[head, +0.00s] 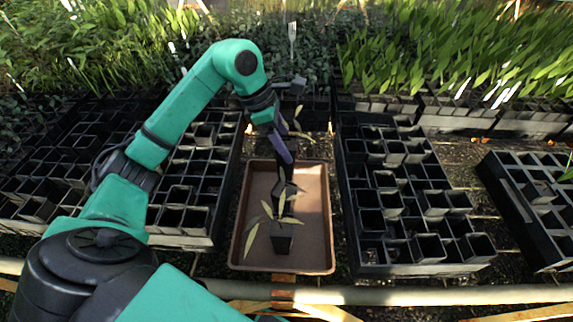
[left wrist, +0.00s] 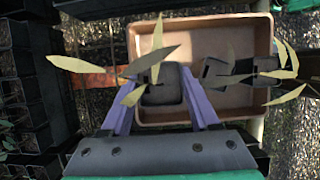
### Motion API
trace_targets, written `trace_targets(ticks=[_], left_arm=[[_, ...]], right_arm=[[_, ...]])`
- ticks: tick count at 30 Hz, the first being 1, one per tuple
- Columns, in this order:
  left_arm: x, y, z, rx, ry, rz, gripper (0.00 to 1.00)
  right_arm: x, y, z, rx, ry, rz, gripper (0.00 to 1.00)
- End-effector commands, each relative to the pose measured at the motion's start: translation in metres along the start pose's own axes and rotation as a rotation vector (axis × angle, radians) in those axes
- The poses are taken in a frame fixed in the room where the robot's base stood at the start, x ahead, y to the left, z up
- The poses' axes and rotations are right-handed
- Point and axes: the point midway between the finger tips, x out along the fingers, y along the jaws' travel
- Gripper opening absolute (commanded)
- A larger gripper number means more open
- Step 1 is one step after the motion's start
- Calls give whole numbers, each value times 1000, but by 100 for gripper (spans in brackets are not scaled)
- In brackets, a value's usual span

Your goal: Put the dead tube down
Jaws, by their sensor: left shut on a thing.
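My left gripper (head: 283,150) is over the far end of the brown tray (head: 312,215). In the left wrist view its two purple fingers (left wrist: 160,108) are shut on a dark square tube (left wrist: 165,88) with pale, dry, yellowish leaves. In the head view this dead tube is mostly hidden by the gripper, with some leaves showing at its right. Two other dark tubes are in the tray: a nearer one with dry leaves (head: 281,237) and one behind it (head: 286,190). My right gripper is not in view.
Black crates of square tubes stand left (head: 185,195) and right (head: 390,200) of the tray, close to its sides. Green plants (head: 440,55) fill the back. A pale rail (head: 400,296) runs along the front. Bare tray floor shows beside the tubes.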

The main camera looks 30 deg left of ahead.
Motion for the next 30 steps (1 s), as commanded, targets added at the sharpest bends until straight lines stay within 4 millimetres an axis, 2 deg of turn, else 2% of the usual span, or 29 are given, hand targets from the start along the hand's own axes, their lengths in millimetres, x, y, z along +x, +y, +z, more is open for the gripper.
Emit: trace_targets(ticks=[1,5,9,20,21,22,23,30], left_arm=[[10,-1,-4,-1,-1,-3,0],[29,-1,-12,0,-1,-3,0],[52,-1,-21,-1,-2,-2,0],[60,0,-25,1,-2,2,0],[59,0,-24,1,-1,1,73],[59,0,-24,1,-1,1,85],[59,0,-24,1,-1,1,92],[58,0,-24,1,-1,0,92]], right_arm=[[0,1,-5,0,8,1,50],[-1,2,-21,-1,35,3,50],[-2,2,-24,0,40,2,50],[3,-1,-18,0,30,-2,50],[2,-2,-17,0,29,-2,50],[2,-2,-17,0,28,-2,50],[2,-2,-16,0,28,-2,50],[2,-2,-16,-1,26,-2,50]])
